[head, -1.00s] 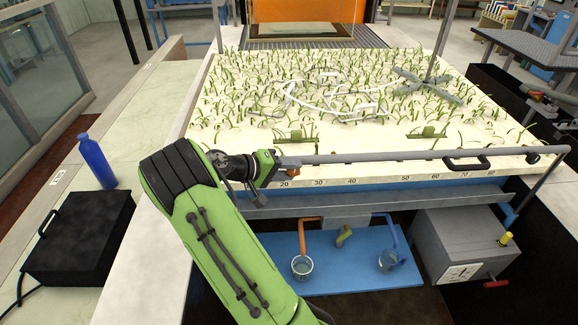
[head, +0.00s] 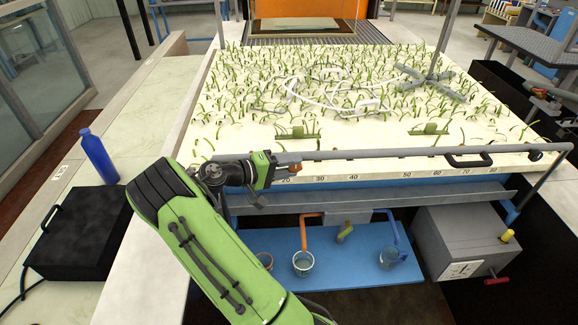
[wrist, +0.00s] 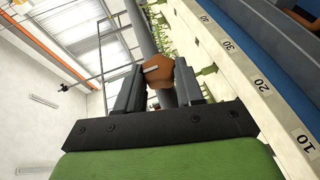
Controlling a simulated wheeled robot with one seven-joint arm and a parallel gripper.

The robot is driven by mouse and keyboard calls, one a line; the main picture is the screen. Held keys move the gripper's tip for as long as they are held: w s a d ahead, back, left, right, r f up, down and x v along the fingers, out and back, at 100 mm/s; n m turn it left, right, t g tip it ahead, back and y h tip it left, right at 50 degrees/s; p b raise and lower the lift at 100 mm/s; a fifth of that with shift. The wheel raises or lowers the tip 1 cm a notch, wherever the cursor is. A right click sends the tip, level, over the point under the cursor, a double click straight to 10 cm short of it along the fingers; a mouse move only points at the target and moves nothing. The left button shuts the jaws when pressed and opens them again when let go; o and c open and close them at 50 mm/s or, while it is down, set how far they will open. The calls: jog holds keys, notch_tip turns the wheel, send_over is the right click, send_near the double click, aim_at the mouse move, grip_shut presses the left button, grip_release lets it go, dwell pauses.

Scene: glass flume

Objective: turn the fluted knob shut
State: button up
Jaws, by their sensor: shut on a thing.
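The fluted knob is orange-brown with a pale bar on its face, and sits between my two dark fingers in the wrist view (wrist: 158,74). In the head view a small part of the knob (head: 293,168) shows at the left end of the grey rail. My gripper (head: 283,168) is shut on the knob, with a finger on either side of it in the wrist view (wrist: 158,88). The rail runs behind the knob. How far the knob is turned cannot be told.
The grey rail (head: 390,153) runs along the front of the planted bed, above a numbered scale. Below are a blue shelf (head: 340,268) with cups under pipes and a grey box (head: 460,240). A blue bottle (head: 98,155) and black case (head: 80,235) stand at left.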

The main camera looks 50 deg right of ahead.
jog(key=o, duration=1.1)
jog(key=shift+c, duration=0.2)
jog(key=v, duration=1.5)
jog(key=shift+a, duration=0.4)
jog(key=shift+r, duration=0.1)
